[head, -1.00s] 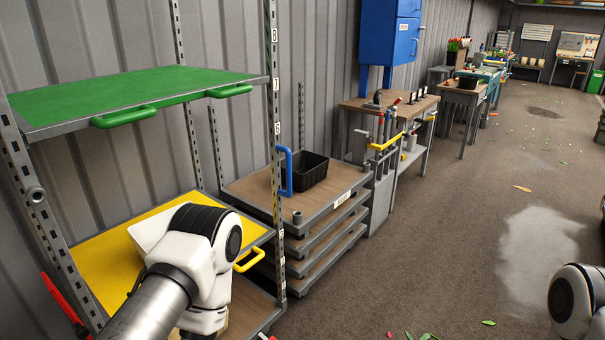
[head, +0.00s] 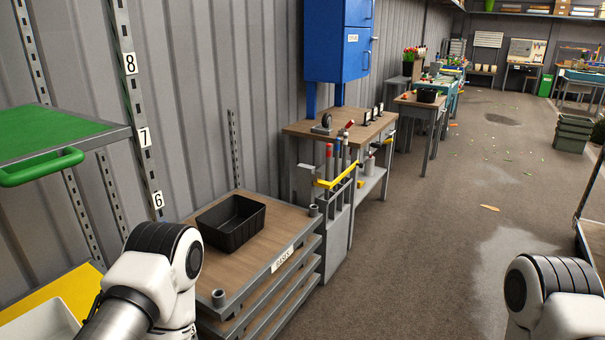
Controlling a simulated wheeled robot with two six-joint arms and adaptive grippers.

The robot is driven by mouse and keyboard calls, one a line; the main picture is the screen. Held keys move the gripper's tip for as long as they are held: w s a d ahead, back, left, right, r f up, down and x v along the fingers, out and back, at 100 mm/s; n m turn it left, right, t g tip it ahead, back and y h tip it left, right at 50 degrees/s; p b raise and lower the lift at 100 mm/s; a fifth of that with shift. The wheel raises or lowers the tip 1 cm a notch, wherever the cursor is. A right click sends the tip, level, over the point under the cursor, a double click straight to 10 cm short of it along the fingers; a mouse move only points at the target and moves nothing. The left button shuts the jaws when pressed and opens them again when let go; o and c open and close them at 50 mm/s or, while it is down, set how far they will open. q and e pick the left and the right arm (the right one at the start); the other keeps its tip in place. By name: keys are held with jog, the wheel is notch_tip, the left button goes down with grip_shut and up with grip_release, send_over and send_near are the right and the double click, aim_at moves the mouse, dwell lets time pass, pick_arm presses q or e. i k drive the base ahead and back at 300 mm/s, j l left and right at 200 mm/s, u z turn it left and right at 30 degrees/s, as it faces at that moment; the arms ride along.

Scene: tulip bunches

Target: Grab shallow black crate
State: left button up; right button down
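A shallow black crate (head: 231,223) sits upright on the wooden top of a low stacked cart (head: 268,258), left of the middle of the head view. It looks empty, and another black container (head: 427,95) stands on a far table. My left arm comes in at the lower left, in front of and left of the cart; its gripper is out of the picture. My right arm shows at the lower right, and its gripper is also out of the picture. Neither arm touches the crate.
A rack with a green shelf (head: 50,140) and a yellow shelf (head: 45,300) stands at the left. Beyond the cart are a grey tool holder (head: 335,225), a wooden workbench (head: 340,128) and a blue cabinet (head: 338,40).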

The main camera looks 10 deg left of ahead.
aim_at(228, 226)
jog(key=i+l+u, duration=0.4)
jog(key=i, duration=0.45)
jog(key=i+l+u, duration=0.4)
jog(key=i+l, duration=0.15)
jog(key=i, duration=0.25)
jog(key=i+l+u, duration=0.35)
jog(key=i+l, duration=0.35)
jog(key=i+l+u, duration=0.1)
jog(key=i+u, duration=0.25)
jog(key=i, duration=0.15)
